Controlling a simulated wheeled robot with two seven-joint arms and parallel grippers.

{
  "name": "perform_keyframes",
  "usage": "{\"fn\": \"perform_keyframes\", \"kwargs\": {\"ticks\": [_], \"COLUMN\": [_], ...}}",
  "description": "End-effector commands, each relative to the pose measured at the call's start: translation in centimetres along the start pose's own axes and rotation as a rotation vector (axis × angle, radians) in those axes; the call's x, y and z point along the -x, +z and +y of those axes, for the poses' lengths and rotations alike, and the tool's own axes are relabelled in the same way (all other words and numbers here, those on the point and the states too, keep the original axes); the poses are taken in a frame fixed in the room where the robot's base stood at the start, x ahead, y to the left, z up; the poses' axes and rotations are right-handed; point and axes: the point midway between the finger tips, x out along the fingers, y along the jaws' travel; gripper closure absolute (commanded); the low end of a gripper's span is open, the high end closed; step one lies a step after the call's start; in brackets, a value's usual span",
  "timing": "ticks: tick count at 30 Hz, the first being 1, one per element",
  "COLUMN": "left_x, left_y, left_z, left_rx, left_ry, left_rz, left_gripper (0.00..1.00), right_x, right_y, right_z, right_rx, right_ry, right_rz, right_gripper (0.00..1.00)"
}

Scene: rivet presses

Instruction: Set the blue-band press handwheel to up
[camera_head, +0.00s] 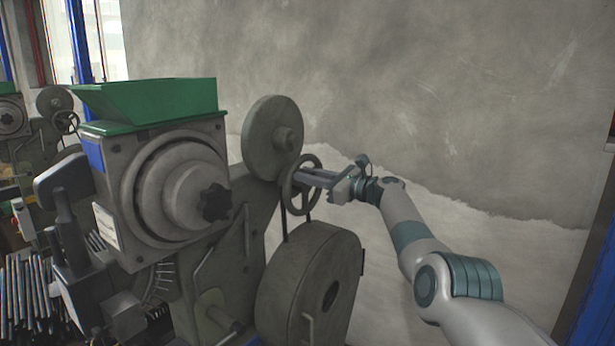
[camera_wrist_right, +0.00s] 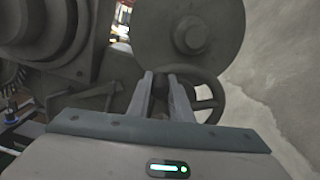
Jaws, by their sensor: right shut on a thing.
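The blue-band press (camera_head: 185,180) stands at the left centre of the head view, grey with a green hopper and a blue strip on its upper left side. Its handwheel (camera_head: 289,189) is a small spoked ring on the press's right side, below a round disc. My right gripper (camera_head: 303,175) reaches in from the right and is shut on the handwheel. In the right wrist view the two fingers (camera_wrist_right: 161,78) extend to the handwheel (camera_wrist_right: 211,91), partly covering its rim. The exact grip point is hidden by the fingers. My left gripper is not in view.
A round grey disc (camera_head: 272,138) sits just above the handwheel and a large drum (camera_head: 312,285) below it. A second similar press (camera_head: 38,140) stands at the far left. The floor by the wall is clear.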

Motion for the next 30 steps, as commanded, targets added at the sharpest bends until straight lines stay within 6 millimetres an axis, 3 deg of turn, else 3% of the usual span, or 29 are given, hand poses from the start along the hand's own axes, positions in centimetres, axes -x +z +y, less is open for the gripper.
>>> {"fn": "perform_keyframes", "kwargs": {"ticks": [12, 13, 15, 30], "left_x": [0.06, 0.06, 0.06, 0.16], "left_y": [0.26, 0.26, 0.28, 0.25], "left_z": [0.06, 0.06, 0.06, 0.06], "left_rx": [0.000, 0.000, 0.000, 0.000], "left_ry": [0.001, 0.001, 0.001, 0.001], "left_rz": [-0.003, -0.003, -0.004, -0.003], "left_gripper": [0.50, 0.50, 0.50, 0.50], "right_x": [0.09, 0.09, 0.09, 0.22], "right_y": [-0.19, -0.20, -0.20, -0.09], "right_z": [-0.14, -0.15, -0.14, -0.16], "right_rx": [-0.011, -0.011, -0.011, -0.008], "right_ry": [-0.003, -0.003, -0.003, -0.002], "right_rz": [0.003, 0.003, 0.003, 0.001], "right_gripper": [1.00, 0.79, 0.63, 0.63]}}
